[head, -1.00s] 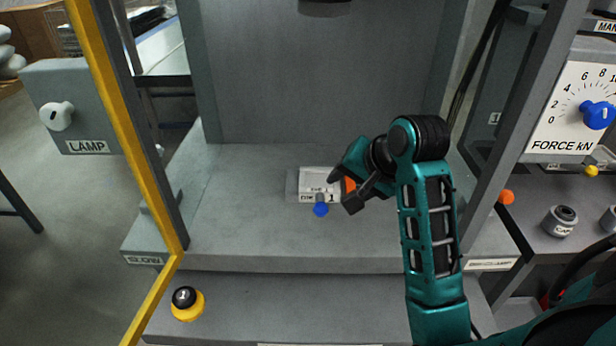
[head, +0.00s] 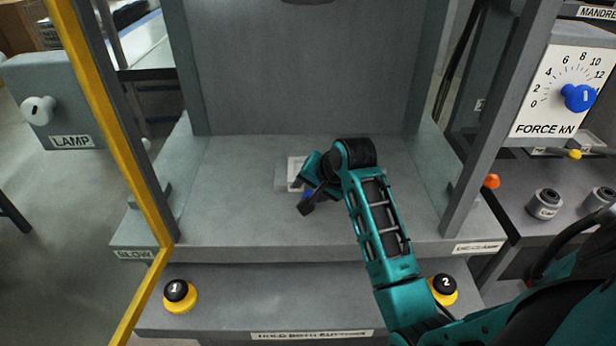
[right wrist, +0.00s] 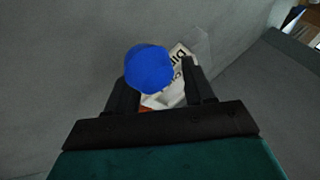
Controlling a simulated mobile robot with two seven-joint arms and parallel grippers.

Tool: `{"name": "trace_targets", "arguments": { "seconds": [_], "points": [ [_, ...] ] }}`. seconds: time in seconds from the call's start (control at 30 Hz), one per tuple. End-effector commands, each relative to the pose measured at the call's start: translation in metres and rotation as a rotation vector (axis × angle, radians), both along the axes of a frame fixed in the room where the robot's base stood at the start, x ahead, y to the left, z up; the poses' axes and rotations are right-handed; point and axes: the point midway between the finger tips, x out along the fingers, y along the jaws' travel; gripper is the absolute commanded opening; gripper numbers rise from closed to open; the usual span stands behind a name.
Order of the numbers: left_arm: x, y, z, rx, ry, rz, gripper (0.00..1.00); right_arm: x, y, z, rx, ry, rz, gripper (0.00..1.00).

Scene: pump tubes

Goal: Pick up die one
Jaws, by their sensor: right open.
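My right gripper (head: 306,200) is over the die. In the right wrist view its open fingers (right wrist: 165,82) stand on either side of the blue knob, which appears between them. Whether they touch it cannot be told. My left gripper is not in view.
The press bed (head: 220,215) is clear left of the die. Grey uprights (head: 490,120) and a yellow frame bar (head: 118,130) flank it. Black-topped buttons (head: 177,291) sit at the front, and a force dial (head: 577,97) is at the right.

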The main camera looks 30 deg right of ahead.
Motion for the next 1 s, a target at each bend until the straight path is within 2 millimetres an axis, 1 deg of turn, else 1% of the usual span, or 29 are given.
{"name": "trace_targets", "arguments": {
  "seconds": [0.1, 0.27, 0.37, 0.83, 1.0],
  "points": [
    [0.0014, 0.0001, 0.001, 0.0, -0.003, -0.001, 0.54, 0.0025, 0.0003, -0.0032, 0.0, 0.0, 0.0, 0.53],
    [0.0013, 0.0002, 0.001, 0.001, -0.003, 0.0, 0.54, 0.0025, 0.0003, -0.0031, -0.001, 0.0, 0.001, 0.53],
    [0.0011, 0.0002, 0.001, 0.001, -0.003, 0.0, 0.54, 0.0023, 0.0002, -0.0031, 0.0, 0.0, 0.0, 0.45],
    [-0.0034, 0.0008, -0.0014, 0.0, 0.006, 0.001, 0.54, 0.002, 0.0002, -0.0031, 0.0, 0.0, 0.0, 0.0],
    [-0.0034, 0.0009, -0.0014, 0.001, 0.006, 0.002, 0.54, 0.0021, 0.0001, -0.0031, 0.0, 0.0, 0.0, 0.0]
  ]
}}
